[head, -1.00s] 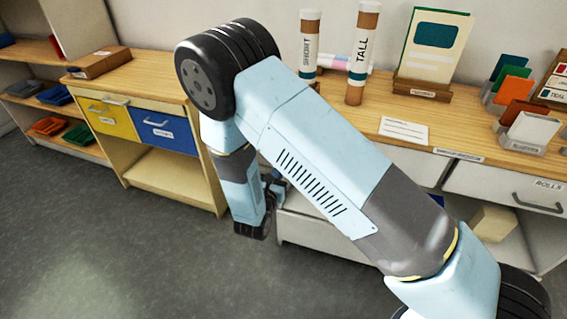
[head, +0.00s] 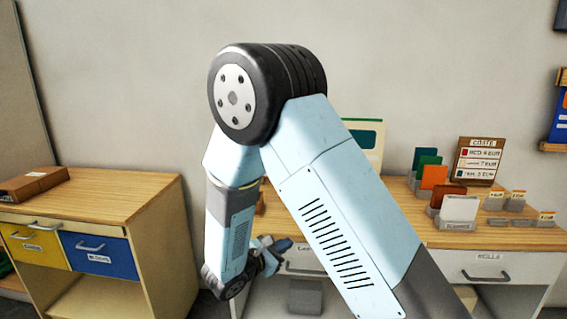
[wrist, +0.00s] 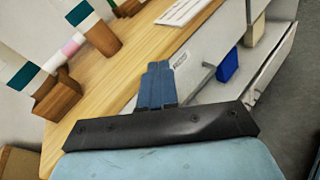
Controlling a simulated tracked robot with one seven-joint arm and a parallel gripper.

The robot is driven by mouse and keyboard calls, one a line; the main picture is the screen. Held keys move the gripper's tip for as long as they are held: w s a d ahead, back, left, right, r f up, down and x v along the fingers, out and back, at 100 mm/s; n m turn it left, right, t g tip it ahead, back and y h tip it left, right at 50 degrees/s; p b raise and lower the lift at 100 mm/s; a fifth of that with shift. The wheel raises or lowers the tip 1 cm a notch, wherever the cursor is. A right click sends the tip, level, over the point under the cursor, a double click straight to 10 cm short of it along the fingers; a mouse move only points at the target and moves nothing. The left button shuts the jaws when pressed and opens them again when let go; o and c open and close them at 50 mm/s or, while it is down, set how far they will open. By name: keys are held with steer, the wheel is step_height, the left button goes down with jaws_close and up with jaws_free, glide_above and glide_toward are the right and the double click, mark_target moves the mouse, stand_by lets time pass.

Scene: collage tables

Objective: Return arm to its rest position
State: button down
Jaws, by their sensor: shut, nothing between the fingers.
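My arm rises from the lower right in the head view, bends at a dark round elbow joint, and its forearm hangs down at the left of the upper arm. My gripper (head: 272,254) shows small beside the lower end of the forearm, in front of the right-hand cabinet. In the wrist view, my gripper's blue fingers (wrist: 157,70) are together with nothing between them. They appear over the edge of the wooden worktop (wrist: 105,88) and touch nothing that I can make out.
A cabinet with a yellow drawer (head: 35,247) and a blue drawer (head: 98,254) stands left. Colour cards (head: 433,177) and a sign (head: 478,160) stand on the right worktop. Tubes in wooden holders (wrist: 57,98) stand left in the wrist view. Grey floor is clear at its right.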

steer(key=s+d+r+m+g+y, duration=0.1)
steer(key=s+d+r+m+g, duration=0.25)
steer(key=d, duration=0.35)
steer(key=s+d+r+m+g, duration=0.2)
steer(key=d+r+m+g, duration=0.1)
steer(key=d+r+m, duration=0.25)
steer(key=s+d+r+m+g+y, duration=0.1)
steer(key=s+d+r+m+g, duration=0.25)
steer(key=d, duration=0.35)
steer(key=s+d+r+m+t+y, duration=0.3)
steer(key=s+r+m+y, duration=0.5)
steer(key=s+r+m, duration=0.3)
steer(key=shift+s+d+r+t+y, duration=0.4)
steer(key=shift+s+d, duration=0.1)
steer(key=shift+s, duration=1.45)
steer(key=shift+m, duration=0.25)
